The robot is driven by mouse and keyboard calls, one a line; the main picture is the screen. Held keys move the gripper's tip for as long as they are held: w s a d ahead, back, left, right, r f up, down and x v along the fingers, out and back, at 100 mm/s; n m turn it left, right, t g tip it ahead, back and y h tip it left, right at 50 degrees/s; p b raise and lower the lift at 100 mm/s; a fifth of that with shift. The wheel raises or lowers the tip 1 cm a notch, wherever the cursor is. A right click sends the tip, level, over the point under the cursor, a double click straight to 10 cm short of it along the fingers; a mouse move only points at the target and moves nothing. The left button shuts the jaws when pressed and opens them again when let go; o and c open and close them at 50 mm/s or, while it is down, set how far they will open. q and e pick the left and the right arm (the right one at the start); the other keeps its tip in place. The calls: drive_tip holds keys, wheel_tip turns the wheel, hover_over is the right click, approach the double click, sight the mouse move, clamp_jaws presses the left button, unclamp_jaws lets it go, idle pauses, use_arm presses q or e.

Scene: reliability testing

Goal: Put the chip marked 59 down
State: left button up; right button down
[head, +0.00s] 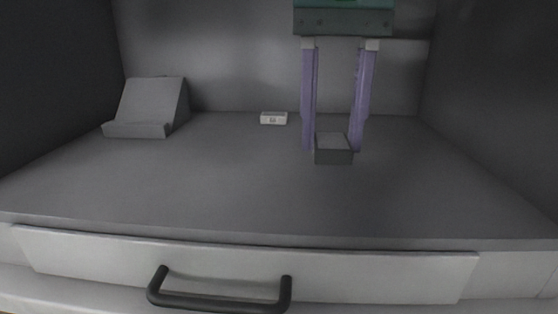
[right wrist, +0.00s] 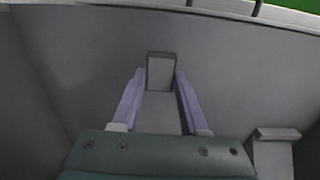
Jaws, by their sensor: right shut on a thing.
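My right gripper (head: 332,148) reaches in from the top with two long purple fingers. It is shut on a small dark grey block (head: 334,156), held between the fingertips just above or at the grey surface; I cannot tell if it touches. The block also shows between the fingertips in the right wrist view (right wrist: 160,73). No number is readable on it, so I cannot confirm that it is the chip marked 59. A small white box (head: 273,118) with an unreadable mark on its front lies near the back wall, left of the gripper. My left gripper is not in view.
A grey slanted stand (head: 152,103) with a front ledge is at the back left. Dark walls close in both sides and a grey wall the back. The grey surface (head: 230,190) is clear in front. Below it is a white drawer with a black handle (head: 220,303).

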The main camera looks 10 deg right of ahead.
sight(331, 137)
wheel_tip(331, 137, down, 4)
drive_tip(key=shift+f+b, duration=0.1)
drive_tip(key=shift+b, duration=0.3)
drive_tip(key=shift+w+f, duration=0.15)
drive_tip(key=shift+f, duration=0.05)
drive_tip(key=shift+d+r, duration=0.1)
drive_tip(key=shift+f, duration=0.25)
drive_tip(key=shift+c, duration=2.2)
unclamp_jaws()
drive_tip(key=shift+r, duration=0.1)
